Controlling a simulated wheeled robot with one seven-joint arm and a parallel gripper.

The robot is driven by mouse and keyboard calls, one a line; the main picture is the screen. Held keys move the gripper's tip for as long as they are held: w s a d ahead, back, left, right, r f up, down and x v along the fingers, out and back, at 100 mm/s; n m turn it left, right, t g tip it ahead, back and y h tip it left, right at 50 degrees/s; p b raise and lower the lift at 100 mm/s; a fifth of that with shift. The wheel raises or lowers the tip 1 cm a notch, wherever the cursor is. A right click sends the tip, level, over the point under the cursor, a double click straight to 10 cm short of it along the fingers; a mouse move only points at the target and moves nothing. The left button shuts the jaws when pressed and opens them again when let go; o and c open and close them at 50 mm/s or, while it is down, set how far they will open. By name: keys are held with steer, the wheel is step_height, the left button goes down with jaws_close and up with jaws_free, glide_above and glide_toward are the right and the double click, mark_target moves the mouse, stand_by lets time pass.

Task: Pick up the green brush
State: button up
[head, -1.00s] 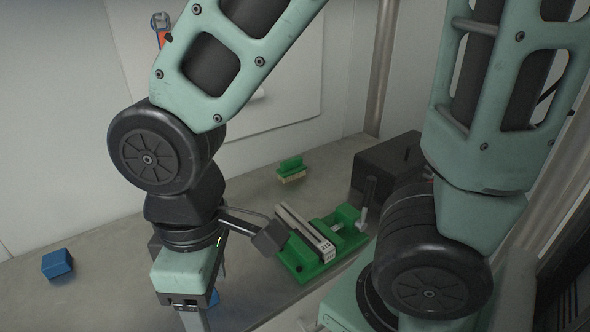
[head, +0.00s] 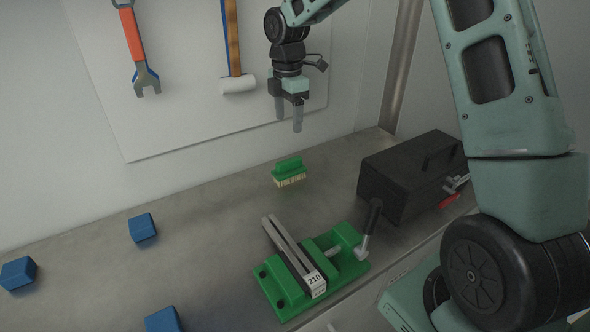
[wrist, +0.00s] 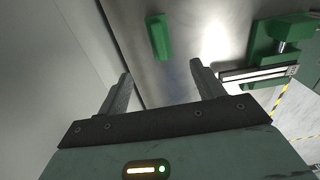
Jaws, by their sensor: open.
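The green brush (head: 289,167) with pale bristles stands bristles down on the grey bench, near the back wall. In the wrist view the brush (wrist: 159,37) shows from above, beyond and roughly between the fingertips, apart from them. My gripper (head: 289,127) is open and empty, pointing down in the air above the brush. Its two spread fingers also show in the wrist view (wrist: 161,72).
A green vise (head: 345,262) sits in front of the brush, and a black toolbox (head: 400,185) stands to its right. Several blue blocks (head: 142,228) lie to the left. A wrench (head: 137,45) and a hammer (head: 238,84) hang on the wall board (head: 185,110).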

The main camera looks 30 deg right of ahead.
mark_target(289, 160)
step_height(289, 160, down, 11)
steer(key=shift+a+f+p, duration=0.1)
steer(key=shift+f+p, duration=0.05)
steer(key=shift+p, duration=0.8)
steer(key=shift+f+p, duration=0.95)
steer(key=shift+f, duration=1.75)
steer(key=c, duration=1.2)
steer(key=shift+r, duration=0.1)
step_height(289, 160, up, 10)
steer(key=shift+b, duration=1.05)
